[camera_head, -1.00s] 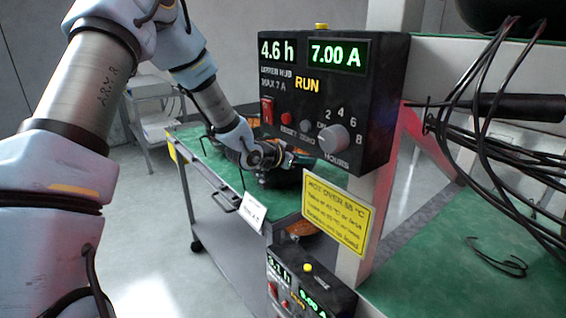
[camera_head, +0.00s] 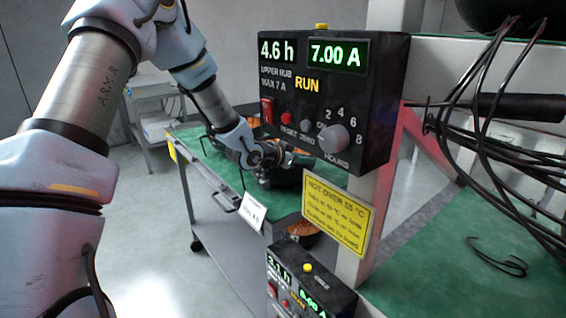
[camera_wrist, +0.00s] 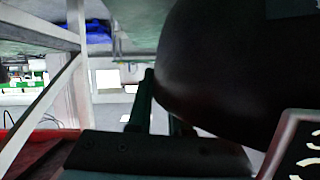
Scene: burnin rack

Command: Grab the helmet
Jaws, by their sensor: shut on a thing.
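A large dark, smooth, rounded shell, which looks like the helmet (camera_wrist: 225,65), fills the upper right of the wrist view. My gripper (camera_wrist: 160,110) has its dark fingers against the lower left edge of this shell and is shut on it. In the head view my gripper (camera_head: 270,162) is over the green-topped cart, behind the control box. The dark thing at its fingers is small and partly hidden there. The shell's far side and the exact grip are hidden.
A black control box (camera_head: 330,100) on a pale post (camera_head: 362,215) stands close in front of the cart (camera_head: 222,165). A yellow sign (camera_head: 338,215) hangs below it. Loose black cables (camera_head: 470,130) hang at the right over a green shelf (camera_head: 440,265).

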